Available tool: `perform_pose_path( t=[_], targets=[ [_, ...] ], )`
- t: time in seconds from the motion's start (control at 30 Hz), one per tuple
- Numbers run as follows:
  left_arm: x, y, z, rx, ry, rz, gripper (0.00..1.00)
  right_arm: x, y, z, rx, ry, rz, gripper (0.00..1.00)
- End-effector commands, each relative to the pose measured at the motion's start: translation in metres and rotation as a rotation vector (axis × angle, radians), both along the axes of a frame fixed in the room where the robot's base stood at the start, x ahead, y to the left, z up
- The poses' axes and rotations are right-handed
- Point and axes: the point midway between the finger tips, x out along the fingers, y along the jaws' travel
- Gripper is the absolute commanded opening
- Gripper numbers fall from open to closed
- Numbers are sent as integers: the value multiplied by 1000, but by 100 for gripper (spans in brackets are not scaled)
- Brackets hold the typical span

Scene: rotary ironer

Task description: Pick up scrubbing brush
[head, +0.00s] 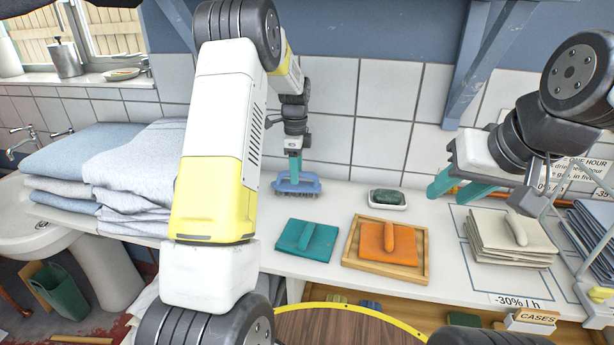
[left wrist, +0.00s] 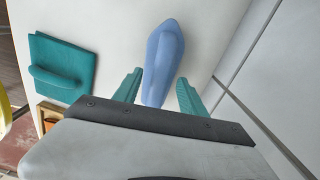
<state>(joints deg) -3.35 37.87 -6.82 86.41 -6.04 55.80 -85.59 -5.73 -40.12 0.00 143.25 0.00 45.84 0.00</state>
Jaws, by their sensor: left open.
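The scrubbing brush (head: 308,187) is blue with bristles below and stands on the white counter near the tiled wall. In the left wrist view the blue brush (left wrist: 165,55) points lengthwise away from me, its near end between my teal fingers. My left gripper (head: 294,166) is directly above the brush in the head view. In the left wrist view the left gripper (left wrist: 159,91) is open, with a visible gap on each side of the brush. My right gripper (head: 459,187) is open and empty over the counter at the right.
A teal handled block (head: 292,238) lies in front of the brush. An orange handled block (head: 372,242) lies in a wooden tray (head: 421,266). A soap dish (head: 401,206) with a dark green bar is right of the brush. Folded cloths (head: 140,165) are stacked at left.

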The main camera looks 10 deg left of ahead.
Motion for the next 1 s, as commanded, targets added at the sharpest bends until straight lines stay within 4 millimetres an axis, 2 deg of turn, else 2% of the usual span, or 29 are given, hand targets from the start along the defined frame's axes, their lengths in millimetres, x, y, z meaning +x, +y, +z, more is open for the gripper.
perform_pose_path(
  t=[0.13, 0.37, 0.4, 0.63, 1.0],
  targets=[
    [0, -1, -16, 0, -1, -1, 49, 0, 0, 0, 0, 0, 0, 36],
    [0, 0, -19, 0, -1, -1, 49, 0, 0, 0, 0, 0, 0, 36],
    [0, 0, -19, 0, -1, -1, 47, 0, 0, 0, 0, 0, 0, 36],
    [0, 0, -18, 0, -1, -1, 2, 0, 0, 0, 0, 0, 0, 36],
    [1, 0, -15, 0, -3, -1, 0, 0, 0, 0, 0, 0, 0, 36]
  ],
)
